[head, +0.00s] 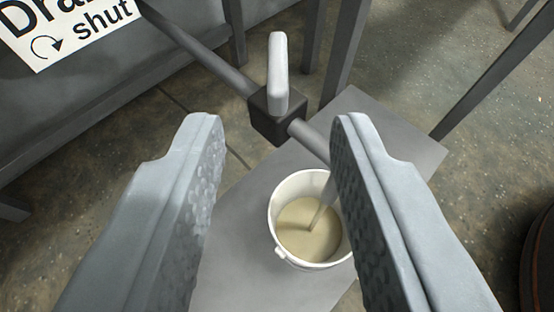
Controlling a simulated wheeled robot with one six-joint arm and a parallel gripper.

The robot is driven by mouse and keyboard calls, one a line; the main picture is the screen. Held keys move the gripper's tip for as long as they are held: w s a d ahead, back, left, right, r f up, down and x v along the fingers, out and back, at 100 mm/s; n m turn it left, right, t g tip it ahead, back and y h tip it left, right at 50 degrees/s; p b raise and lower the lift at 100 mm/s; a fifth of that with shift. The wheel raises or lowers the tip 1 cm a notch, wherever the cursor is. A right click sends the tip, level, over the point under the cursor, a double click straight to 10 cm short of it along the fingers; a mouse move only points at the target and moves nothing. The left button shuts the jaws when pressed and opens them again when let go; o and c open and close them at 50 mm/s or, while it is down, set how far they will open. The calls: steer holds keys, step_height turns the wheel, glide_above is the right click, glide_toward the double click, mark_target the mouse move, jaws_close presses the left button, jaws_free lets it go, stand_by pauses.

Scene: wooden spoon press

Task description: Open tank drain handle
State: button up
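The drain handle (278,68) is a short pale grey lever on a dark valve block (275,116). It points up in the picture, at an angle across the grey pipe (205,57) that runs through the block. My gripper (275,128) is open and empty. Its two fingers stand wide apart, nearer the camera than the valve, with the block and handle in the gap between them and not touched. The right finger hides the pipe's outlet end. A thin stream (325,197) shows beside that finger, running down into pale liquid in a white bucket (281,207).
The bucket stands on a grey plate (390,135). A sign (75,28) reading "Drain shut", partly cut off, with a curved arrow, is at upper left on the dark tank side. Grey legs (345,45) stand behind the valve. A dark round object (540,265) is at lower right.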

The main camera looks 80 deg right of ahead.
steer(key=v, duration=0.6)
stand_by(0.4)
steer(key=shift+w, duration=0.1)
stand_by(0.8)
